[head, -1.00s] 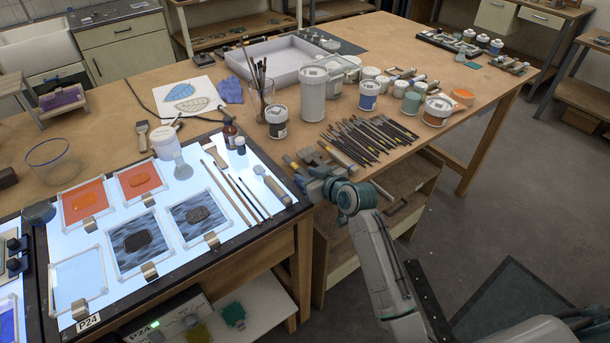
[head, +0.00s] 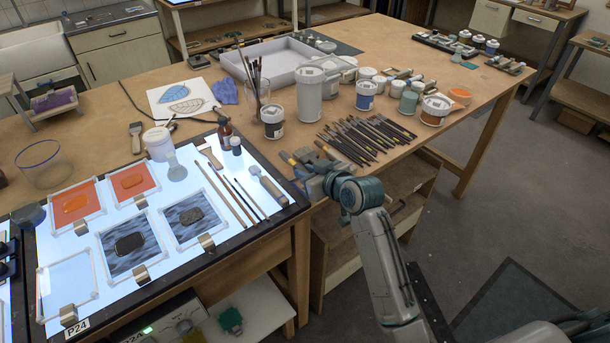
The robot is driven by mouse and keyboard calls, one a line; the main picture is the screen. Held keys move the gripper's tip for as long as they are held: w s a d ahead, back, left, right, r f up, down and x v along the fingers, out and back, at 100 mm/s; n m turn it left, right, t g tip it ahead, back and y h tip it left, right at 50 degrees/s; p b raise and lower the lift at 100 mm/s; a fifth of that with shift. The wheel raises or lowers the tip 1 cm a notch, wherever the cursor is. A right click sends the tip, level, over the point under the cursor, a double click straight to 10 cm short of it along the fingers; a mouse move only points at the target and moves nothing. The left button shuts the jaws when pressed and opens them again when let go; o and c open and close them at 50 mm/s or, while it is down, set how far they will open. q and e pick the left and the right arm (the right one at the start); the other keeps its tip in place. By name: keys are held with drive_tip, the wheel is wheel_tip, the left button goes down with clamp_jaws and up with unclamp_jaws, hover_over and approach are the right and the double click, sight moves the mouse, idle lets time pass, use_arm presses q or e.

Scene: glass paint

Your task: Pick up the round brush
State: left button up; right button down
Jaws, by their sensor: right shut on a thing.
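My right gripper (head: 300,163) is at the near edge of the table, just left of a row of loose brushes (head: 365,137). It is shut on a thin thing, which looks like a brush but is mostly hidden by the fingers and wrist. Slim brushes (head: 239,200) lie on the lit panel to the left, apart from the gripper. I cannot tell which brush is the round one. My left gripper is not in view.
The light table (head: 180,262) at left holds glass panes, a scraper (head: 267,186) and small bottles. A glass of upright brushes (head: 257,95), a tall white jar (head: 309,95) and paint pots (head: 435,109) stand behind the gripper.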

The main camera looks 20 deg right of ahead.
drive_tip(key=s+a+r+b, duration=0.1)
drive_tip(key=s+b, duration=0.2)
drive_tip(key=s, duration=1)
drive_tip(key=shift+s+r, duration=0.3)
drive_tip(key=shift+w, duration=0.1)
idle(0.8)
